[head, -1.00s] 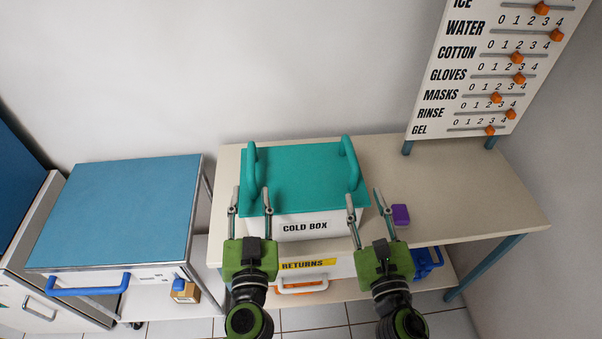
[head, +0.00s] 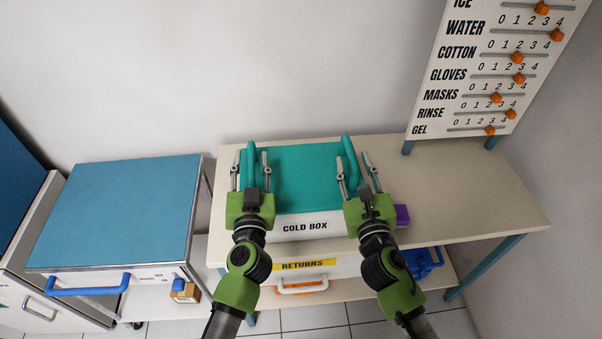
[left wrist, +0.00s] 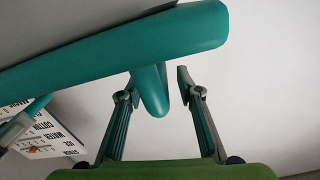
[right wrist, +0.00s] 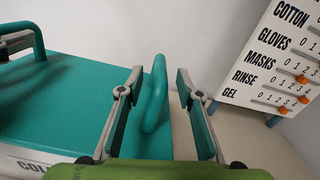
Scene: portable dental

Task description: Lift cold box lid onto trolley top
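The cold box (head: 305,226) stands on the bench with its teal lid (head: 302,178) on top. The lid has a raised handle on its left (head: 251,166) and one on its right (head: 350,163). My left gripper (head: 251,160) is open with its fingers either side of the left handle. In the left wrist view that handle (left wrist: 152,90) shows between the fingers. My right gripper (head: 356,160) is open around the right handle, which stands between its fingers in the right wrist view (right wrist: 155,95). The trolley's blue top (head: 120,205) is bare, to the left of the bench.
The beige bench (head: 450,195) is mostly clear on the right. A purple block (head: 402,215) sits beside the box. A slider board (head: 490,75) stands at the back right. A returns drawer (head: 305,267) is below the box. A narrow gap separates trolley and bench.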

